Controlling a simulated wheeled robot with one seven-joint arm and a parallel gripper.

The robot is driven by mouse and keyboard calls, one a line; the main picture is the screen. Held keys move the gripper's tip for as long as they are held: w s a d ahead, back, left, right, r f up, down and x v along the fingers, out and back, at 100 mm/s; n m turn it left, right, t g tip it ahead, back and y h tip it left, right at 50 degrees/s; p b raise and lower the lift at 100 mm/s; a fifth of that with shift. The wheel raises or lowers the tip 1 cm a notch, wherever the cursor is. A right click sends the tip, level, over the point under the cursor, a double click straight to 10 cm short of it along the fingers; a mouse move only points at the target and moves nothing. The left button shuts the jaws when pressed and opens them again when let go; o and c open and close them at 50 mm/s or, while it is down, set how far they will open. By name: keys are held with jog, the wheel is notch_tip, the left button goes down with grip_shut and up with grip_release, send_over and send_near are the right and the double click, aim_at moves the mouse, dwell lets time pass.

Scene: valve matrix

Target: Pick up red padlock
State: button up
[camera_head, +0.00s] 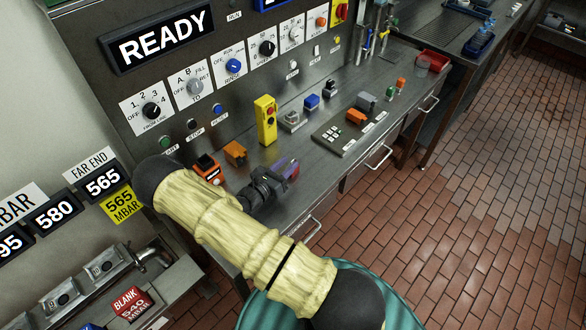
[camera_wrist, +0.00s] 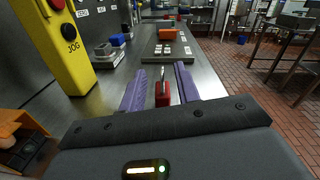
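The red padlock (camera_wrist: 162,96) with its grey shackle shows in the wrist view, upright on the steel counter. My gripper (camera_wrist: 161,72) has its two purple fingers apart, one on each side of the padlock. Narrow gaps seem to show between the padlock and both fingers. The padlock's lower part is hidden behind my gripper body. In the head view my gripper (camera_head: 287,168) is low over the counter's front part, and I cannot make out the padlock there.
A yellow jog pendant (camera_head: 265,120) stands on the counter (camera_head: 330,95) near the panel. Orange items (camera_head: 236,152) lie left of my gripper. A grey keypad plate (camera_head: 340,135) and an orange block (camera_head: 357,116) lie beyond it. Drawer handles (camera_head: 378,156) stick out at the front.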

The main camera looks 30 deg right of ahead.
jog(key=shift+d+r, duration=0.1)
jog(key=shift+d, duration=0.15)
jog(key=p+x, duration=0.3)
jog(key=x, duration=0.1)
jog(key=shift+w+d, duration=0.2)
jog(key=shift+d, duration=0.2)
grip_shut()
